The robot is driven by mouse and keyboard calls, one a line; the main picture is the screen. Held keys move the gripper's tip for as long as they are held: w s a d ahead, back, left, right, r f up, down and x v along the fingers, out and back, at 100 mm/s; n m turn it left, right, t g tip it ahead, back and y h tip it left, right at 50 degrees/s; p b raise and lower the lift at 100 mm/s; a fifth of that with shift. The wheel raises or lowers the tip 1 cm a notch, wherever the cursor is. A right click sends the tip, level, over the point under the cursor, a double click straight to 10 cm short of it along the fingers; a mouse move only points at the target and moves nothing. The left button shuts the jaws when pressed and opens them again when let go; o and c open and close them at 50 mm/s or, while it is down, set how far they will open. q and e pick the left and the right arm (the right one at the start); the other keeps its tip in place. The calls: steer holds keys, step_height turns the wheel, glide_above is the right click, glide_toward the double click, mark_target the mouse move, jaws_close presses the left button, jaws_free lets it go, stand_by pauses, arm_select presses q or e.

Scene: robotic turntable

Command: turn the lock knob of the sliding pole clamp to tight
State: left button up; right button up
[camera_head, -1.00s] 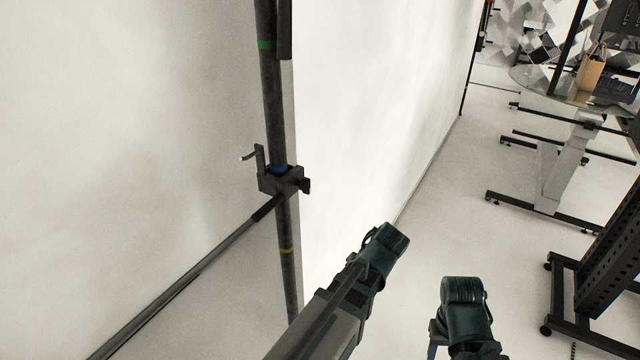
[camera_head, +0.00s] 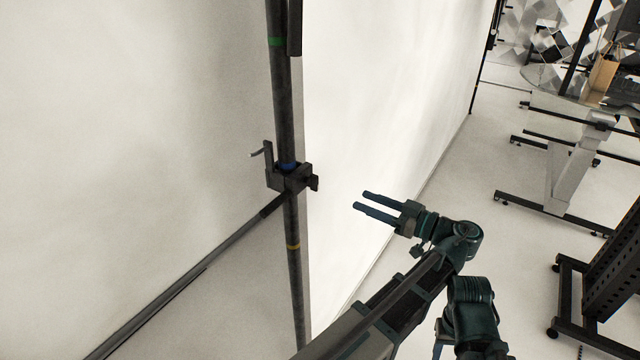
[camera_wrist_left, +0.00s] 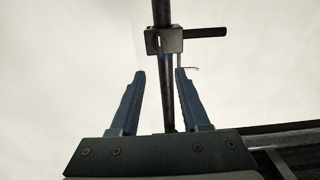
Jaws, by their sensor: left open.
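The sliding pole clamp (camera_head: 290,179) sits on a dark upright pole (camera_head: 284,110), left of centre in the head view. A thin bent handle (camera_head: 262,151) sticks up at its left and a small dark block (camera_head: 314,183) at its right; which is the lock knob I cannot tell. My left gripper (camera_head: 363,201) is open and empty, right of the clamp and apart from it. In the left wrist view the clamp (camera_wrist_left: 164,41) lies beyond the open fingertips (camera_wrist_left: 160,72), with the pole seen between the fingers. My right gripper shows only partly at the bottom (camera_head: 438,348).
A long dark rod (camera_head: 190,280) runs from the clamp to the lower left. A pale wall panel (camera_head: 390,90) stands behind the pole. Dark stands and a table frame (camera_head: 560,170) are at the right. The space between gripper and clamp is clear.

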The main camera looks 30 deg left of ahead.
mark_target(318, 183)
arm_select(q)
steer(key=a, duration=0.9)
steer(key=w+a, duration=0.1)
steer(key=a, duration=0.3)
steer(key=shift+a, duration=0.4)
jaws_close()
